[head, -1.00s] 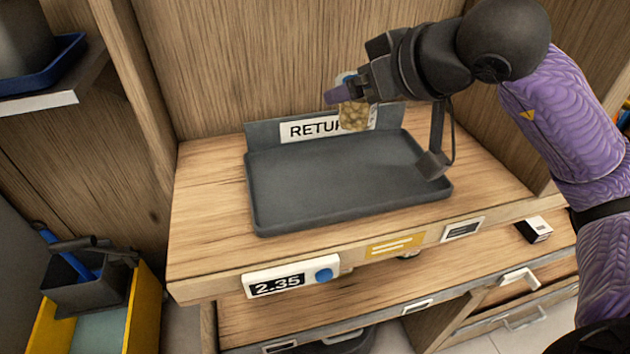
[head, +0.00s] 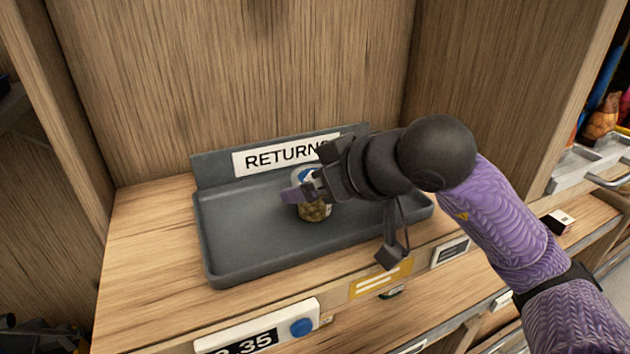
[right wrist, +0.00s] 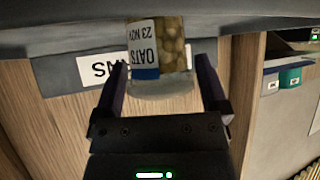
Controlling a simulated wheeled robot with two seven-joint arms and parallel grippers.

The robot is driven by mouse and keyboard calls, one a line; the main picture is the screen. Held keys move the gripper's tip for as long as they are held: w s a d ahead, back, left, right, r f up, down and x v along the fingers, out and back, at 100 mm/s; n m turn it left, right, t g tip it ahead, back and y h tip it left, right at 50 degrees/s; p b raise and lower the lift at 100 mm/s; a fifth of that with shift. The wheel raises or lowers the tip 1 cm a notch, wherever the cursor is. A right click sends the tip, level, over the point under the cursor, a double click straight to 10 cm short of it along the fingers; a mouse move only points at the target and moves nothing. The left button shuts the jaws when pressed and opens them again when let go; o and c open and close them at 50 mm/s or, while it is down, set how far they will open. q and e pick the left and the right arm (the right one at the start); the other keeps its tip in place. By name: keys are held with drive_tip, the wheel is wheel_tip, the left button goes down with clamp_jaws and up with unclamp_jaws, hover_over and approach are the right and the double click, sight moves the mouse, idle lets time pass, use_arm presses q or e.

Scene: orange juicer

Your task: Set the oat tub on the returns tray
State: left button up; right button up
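The oat tub (head: 314,211) is a small clear jar of beige contents with a white and blue label. It is upright over the middle of the dark grey returns tray (head: 240,262), low at its floor; I cannot tell whether its base touches. In the right wrist view the tub (right wrist: 172,45) shows inverted, reading OATS 23 NOV, between the two fingertips (right wrist: 160,68). The gripper hides part of the tub in the head view. My left gripper is not in view.
A RETURNS sign (head: 270,158) stands on the tray's back wall. The rest of the tray is empty. Wooden side panels and a back panel enclose the shelf. A price display (head: 255,340) with a blue button is on the front edge.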

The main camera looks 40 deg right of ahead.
drive_tip(key=shift+r, duration=0.1)
drive_tip(key=shift+r+p, duration=0.3)
drive_tip(key=shift+p, duration=0.05)
drive_tip(key=v, duration=0.5)
drive_tip(key=shift+f, duration=0.15)
drive_tip(key=s+b, duration=0.2)
drive_tip(key=s+r+b, duration=0.1)
drive_tip(key=shift+d+b, duration=0.3)
use_arm(q)
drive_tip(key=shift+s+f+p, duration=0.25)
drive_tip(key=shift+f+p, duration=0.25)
drive_tip(key=shift+p, duration=0.35)
use_arm(e)
drive_tip(key=v, duration=0.4)
drive_tip(key=shift+w+a+r, duration=0.1)
drive_tip(key=shift+w+r, duration=0.15)
drive_tip(key=shift+r, duration=0.05)
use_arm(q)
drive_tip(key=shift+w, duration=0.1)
